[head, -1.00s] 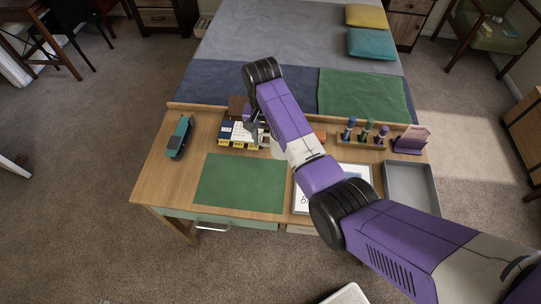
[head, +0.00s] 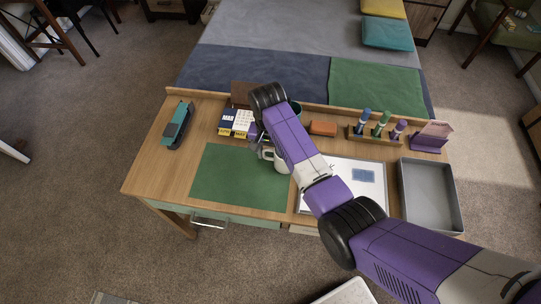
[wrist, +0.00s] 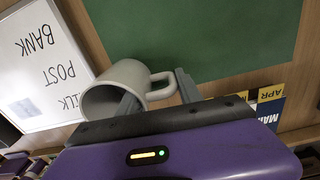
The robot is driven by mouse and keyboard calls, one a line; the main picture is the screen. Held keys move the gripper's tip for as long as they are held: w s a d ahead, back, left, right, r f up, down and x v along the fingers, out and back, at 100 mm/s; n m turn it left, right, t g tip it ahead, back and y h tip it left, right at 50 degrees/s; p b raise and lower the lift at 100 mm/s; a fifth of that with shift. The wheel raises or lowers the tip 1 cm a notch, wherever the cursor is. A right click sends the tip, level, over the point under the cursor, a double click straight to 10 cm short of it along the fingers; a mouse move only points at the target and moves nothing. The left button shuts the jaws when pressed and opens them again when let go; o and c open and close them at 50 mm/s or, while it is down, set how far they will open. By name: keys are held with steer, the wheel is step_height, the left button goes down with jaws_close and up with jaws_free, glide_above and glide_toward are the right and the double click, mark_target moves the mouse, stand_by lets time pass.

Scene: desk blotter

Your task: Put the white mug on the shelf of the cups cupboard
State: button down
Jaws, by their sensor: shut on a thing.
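The white mug (wrist: 118,82) is at my gripper (wrist: 156,86) in the wrist view, with its handle (wrist: 163,84) between the two fingers. My gripper is shut on the mug; one finger overlaps the mug's mouth and the other is past the handle. In the head view the mug (head: 282,166) shows only partly beside my arm, near the right edge of the green blotter (head: 235,178). I cannot tell whether the mug touches the desk. The cups cupboard is not recognisable in either view.
A whiteboard (head: 345,200) with writing and a grey tray (head: 431,204) lie to the right. A calendar (head: 240,122), an orange block (head: 323,128), a marker rack (head: 372,135) and a purple holder (head: 431,137) line the back. A teal stapler-like object (head: 176,126) is at left. The blotter is largely clear.

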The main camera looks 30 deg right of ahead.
steer(key=shift+f, duration=0.2)
steer(key=shift+f, duration=0.15)
steer(key=c, duration=0.8)
jaws_free()
